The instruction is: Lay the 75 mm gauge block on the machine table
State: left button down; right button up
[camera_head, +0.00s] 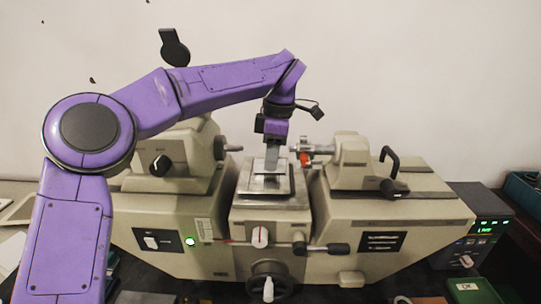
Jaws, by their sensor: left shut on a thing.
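The machine table (249,201) is a grey metal plate at the centre of a beige measuring machine. My left gripper (272,151) points straight down over the table from above. It is shut on a small light grey metal block, the gauge block (271,166), which stands out below the fingers. The block's lower end is at or just above a darker patch on the table. I cannot tell whether it touches. The block's upper part is hidden by the fingers. My right gripper is not in view.
Beige heads flank the table: the left head (170,158) and the right head (350,165), whose red-marked spindle (305,158) is close beside my gripper. A display unit (480,235) stands at the right, with a green box (473,291) in front. A handwheel (269,282) is below the table.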

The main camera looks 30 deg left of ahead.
pick_arm(q)
jog(key=shift+f, duration=0.15)
jog(key=c, duration=0.8)
grip_release()
jog(key=shift+c, duration=0.2)
notch_tip(320, 180, up, 9)
jog(key=p, duration=1)
jog(key=shift+f, duration=0.25)
